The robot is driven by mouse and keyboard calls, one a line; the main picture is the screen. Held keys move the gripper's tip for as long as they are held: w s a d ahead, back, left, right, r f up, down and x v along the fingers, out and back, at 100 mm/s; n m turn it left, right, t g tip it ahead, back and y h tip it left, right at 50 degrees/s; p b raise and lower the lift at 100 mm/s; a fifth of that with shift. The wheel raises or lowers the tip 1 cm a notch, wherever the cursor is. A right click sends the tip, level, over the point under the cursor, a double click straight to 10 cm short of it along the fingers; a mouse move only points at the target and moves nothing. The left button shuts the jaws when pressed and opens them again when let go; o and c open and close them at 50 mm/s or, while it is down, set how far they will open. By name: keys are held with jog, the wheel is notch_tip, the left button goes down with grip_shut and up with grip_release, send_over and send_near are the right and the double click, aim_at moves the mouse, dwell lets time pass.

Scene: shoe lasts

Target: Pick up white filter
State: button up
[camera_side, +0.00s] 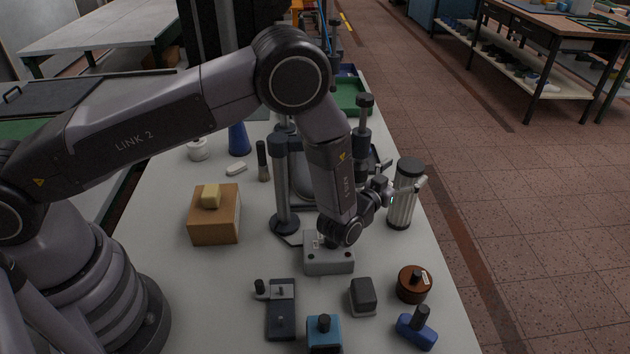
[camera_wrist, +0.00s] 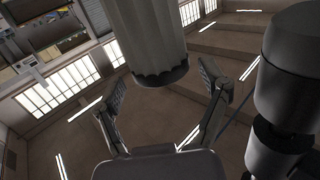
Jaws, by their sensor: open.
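The white filter (camera_side: 402,203) is a pale ribbed cylinder with dark end caps, standing upright near the table's right edge in the side view. In the wrist view its ribbed body (camera_wrist: 147,32) and one dark cap fill the top middle. My gripper (camera_side: 404,176) is at the filter's upper part, level and open. In the wrist view the two fingers of my gripper (camera_wrist: 162,82) are spread apart, one to each side of the filter's capped end. I cannot tell whether either finger touches it. Part of the filter is hidden behind my gripper in the side view.
A dark post-like fixture (camera_side: 361,140) stands close to the filter and my wrist. A grey control box (camera_side: 328,258) is below my forearm. A brown round tin (camera_side: 413,285), a blue tool (camera_side: 416,330) and a cardboard box (camera_side: 214,222) stand around. The table's right edge is near.

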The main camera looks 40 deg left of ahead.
jog(key=shift+f, duration=0.65)
jog(key=shift+w+f, duration=0.15)
jog(key=shift+w, duration=0.15)
jog(key=shift+w+d, duration=0.1)
jog(key=shift+w, duration=2.15)
jog(key=shift+c, duration=0.2)
jog(key=c, duration=1.1)
jog(key=shift+c, duration=0.2)
